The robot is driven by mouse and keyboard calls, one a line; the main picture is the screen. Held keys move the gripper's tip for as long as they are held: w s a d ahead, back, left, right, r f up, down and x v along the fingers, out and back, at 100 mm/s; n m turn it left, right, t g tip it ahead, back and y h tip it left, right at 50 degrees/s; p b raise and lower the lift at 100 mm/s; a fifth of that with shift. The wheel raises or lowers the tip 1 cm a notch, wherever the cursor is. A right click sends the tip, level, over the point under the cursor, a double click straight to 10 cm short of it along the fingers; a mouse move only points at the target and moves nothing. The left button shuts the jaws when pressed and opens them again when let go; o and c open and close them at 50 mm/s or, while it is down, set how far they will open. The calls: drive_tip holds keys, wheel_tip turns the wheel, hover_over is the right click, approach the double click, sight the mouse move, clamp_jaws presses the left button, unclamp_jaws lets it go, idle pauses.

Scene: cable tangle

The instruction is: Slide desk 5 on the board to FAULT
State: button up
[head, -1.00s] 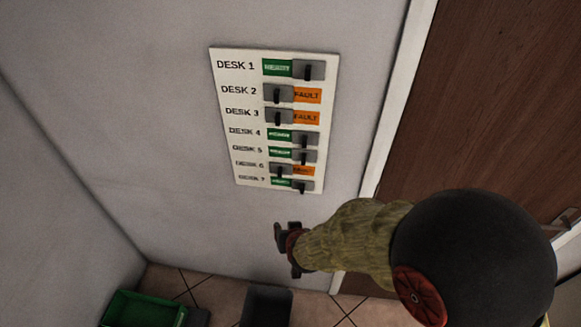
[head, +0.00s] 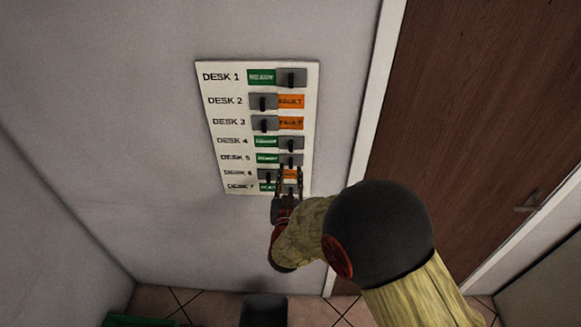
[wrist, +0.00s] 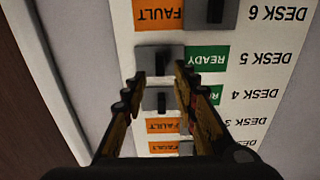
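The board (head: 207,100) hangs on the wall with labelled rows, each with a grey slider. In the desk 5 row, green READY (head: 267,157) shows and the slider (head: 291,159) sits at the right end. In the wrist view, which is upside down, this slider (wrist: 150,54) is at the left of READY (wrist: 207,58), its dark knob pointing between my fingers. My gripper (head: 290,168) is open and empty, its fingertips over the lower right of the board, just below the desk 5 knob. In the wrist view the fingers (wrist: 160,72) flank the knob's line; contact cannot be told.
The desk 4 slider (head: 291,142) and desk 6 slider (head: 268,175) lie close by. Desk 6 shows orange FAULT (wrist: 158,14). A brown door (head: 470,110) with a handle is at the right. A dark bin (head: 264,309) and a green crate (head: 135,320) stand on the floor.

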sight(291, 164)
drive_tip(key=shift+w, duration=1.7)
drive_tip(key=shift+c, duration=0.5)
clamp_jaws()
